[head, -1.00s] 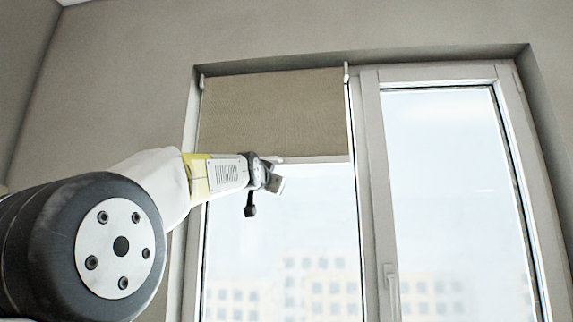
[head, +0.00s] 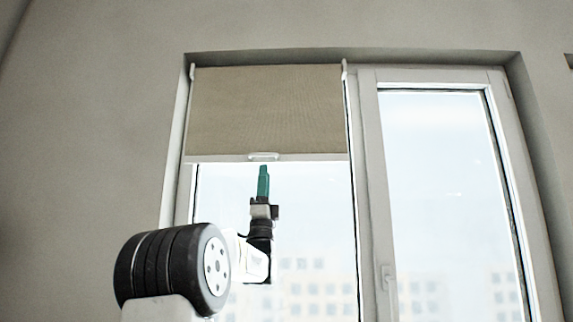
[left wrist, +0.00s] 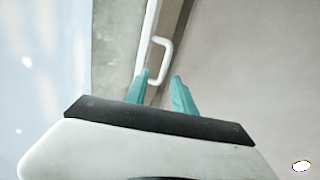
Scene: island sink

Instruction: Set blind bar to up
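The tan roller blind (head: 265,108) covers the upper part of the left window pane. Its white bottom bar (head: 215,158) has a small white handle (head: 263,156) at its middle. My left gripper (head: 263,168) points up, with its green fingertips just below the handle. In the left wrist view, the two teal fingers (left wrist: 160,75) are apart and the handle (left wrist: 165,47) is at their tips, nearer the left finger. The bar (left wrist: 148,35) runs up beside it. I cannot tell whether a finger touches the handle. My right gripper is not in view.
The window frame (head: 369,180) divides the blind's pane from the uncovered right pane (head: 445,180). A window latch (head: 386,277) sits low on the frame. The wall recess edge surrounds the window. The glass below the blind is clear.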

